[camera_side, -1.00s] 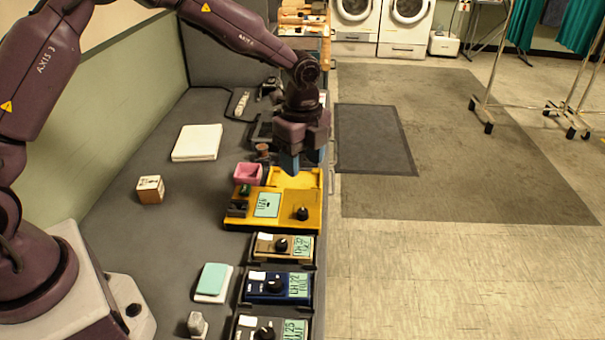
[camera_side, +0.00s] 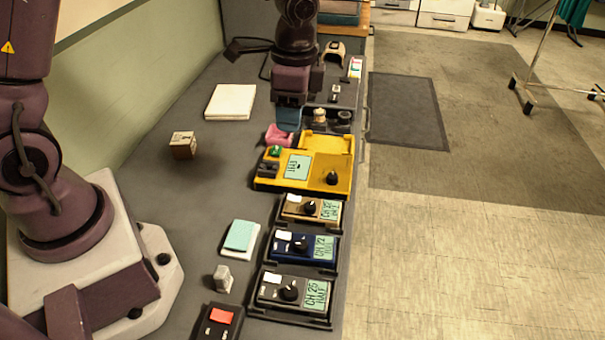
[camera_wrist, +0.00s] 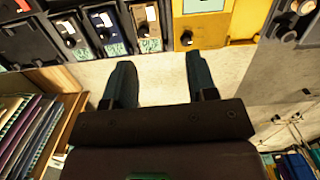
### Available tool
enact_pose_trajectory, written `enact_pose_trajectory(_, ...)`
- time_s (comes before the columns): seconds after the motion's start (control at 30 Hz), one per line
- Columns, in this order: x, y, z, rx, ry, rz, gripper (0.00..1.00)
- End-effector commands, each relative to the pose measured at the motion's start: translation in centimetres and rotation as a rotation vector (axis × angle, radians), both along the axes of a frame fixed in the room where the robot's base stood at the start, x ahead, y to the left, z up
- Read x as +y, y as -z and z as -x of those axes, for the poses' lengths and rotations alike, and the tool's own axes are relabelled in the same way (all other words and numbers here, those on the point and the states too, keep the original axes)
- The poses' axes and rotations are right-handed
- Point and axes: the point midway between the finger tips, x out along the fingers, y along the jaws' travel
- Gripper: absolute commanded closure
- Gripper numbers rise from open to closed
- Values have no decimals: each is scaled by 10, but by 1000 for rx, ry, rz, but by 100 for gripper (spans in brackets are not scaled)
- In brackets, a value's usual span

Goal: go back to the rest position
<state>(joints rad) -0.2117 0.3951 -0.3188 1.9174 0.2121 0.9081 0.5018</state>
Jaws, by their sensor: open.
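My gripper (camera_side: 288,118) hangs over the bench in the side view, just behind the yellow unit (camera_side: 262,181). The yellow unit also shows in the wrist view (camera_wrist: 245,25), beyond the fingers.
Brown (camera_side: 296,208), blue (camera_side: 284,244) and black (camera_side: 272,290) dial units stand in a row along the bench's right edge. A wooden cube (camera_side: 183,145), white pad (camera_side: 231,101) and teal-topped pad (camera_side: 240,235) lie left. Bare bench (camera_side: 195,220) lies between.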

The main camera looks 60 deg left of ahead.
Motion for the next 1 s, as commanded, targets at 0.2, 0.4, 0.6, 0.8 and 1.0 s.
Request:
enact_pose_trajectory(0.2,11,-58,60,-128,-358,-31,48)
enact_pose_trajectory(0.4,16,-95,116,-267,-619,28,48)
enact_pose_trajectory(0.6,16,-117,159,-401,-727,133,48)
enact_pose_trajectory(0.8,14,-136,174,-507,-719,199,48)
enact_pose_trajectory(1.0,12,-141,175,-531,-704,211,48)
